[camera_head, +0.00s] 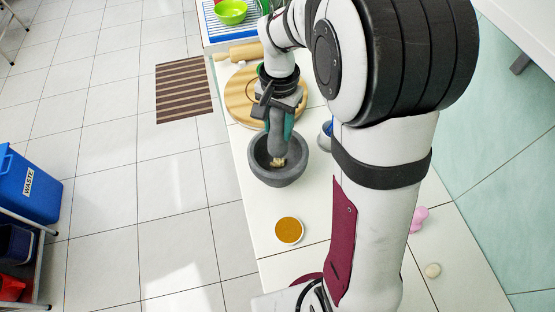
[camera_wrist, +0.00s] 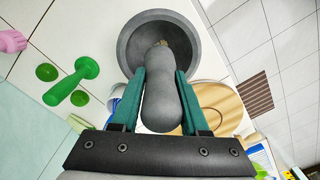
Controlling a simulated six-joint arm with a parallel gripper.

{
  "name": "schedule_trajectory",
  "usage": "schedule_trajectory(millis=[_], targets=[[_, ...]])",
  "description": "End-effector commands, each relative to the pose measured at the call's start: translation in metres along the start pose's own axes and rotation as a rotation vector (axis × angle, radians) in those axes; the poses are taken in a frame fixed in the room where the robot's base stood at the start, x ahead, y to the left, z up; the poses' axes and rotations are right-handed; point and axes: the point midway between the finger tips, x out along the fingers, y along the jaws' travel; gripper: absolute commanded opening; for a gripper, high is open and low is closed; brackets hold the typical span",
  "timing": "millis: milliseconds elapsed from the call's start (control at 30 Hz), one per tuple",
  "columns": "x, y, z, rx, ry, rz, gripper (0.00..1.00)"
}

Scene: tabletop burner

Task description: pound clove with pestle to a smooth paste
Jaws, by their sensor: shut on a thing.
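The grey stone mortar (camera_head: 258,172) stands on the white counter below my gripper, and its round rim (camera_wrist: 207,45) shows at the top of the wrist view. My gripper (camera_head: 279,124) points down over the mortar, with teal fingers shut on the grey pestle (camera_wrist: 163,103), one on each side. The pestle's lower end is inside the mortar bowl (camera_head: 277,148). A small pale yellowish clove piece (camera_head: 278,162) shows at the pestle's lower end, and a bit of it (camera_wrist: 161,43) shows in the wrist view. Whether the pestle touches the mortar floor is hidden.
A round wooden board (camera_head: 238,98) lies behind the mortar, with a rolling pin (camera_head: 240,52) beyond. A small white dish of brown-orange content (camera_head: 289,230) stands in front. A green handled object (camera_wrist: 74,82) and a pink object (camera_head: 418,218) are off to the side. Counter left of the mortar is narrow.

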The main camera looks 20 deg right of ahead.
Motion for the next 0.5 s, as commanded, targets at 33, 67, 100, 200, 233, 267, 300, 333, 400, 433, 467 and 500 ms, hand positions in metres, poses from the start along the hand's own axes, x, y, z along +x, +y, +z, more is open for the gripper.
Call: schedule_trajectory(millis=[33, 67, 100, 200, 233, 267, 300, 333, 400, 433, 467, 500], targets=[[0.011, 0.001, 0.001, 0.001, -0.004, 0.004, 0.0], [0.017, 0.001, 0.001, 0.0, -0.004, 0.003, 0.0], [0.025, 0.001, 0.001, 0.0, -0.004, 0.003, 0.0], [0.044, 0.001, 0.0, 0.0, -0.003, 0.003, 0.0], [0.05, 0.001, 0.0, 0.0, -0.003, 0.003, 0.0], [0.05, 0.001, 0.0, 0.0, 0.0, 0.0, 0.0], [0.046, 0.0, -0.001, 0.0, 0.001, -0.001, 0.0], [0.041, 0.0, -0.001, 0.0, 0.003, -0.002, 0.0], [0.021, -0.001, -0.001, 0.001, 0.005, -0.004, 0.0], [0.012, -0.001, -0.001, -0.001, 0.006, -0.004, 0.0], [0.004, -0.001, -0.001, 0.0, 0.005, -0.004, 0.0], [-0.005, -0.001, -0.001, 0.0, 0.004, -0.004, 0.0]])
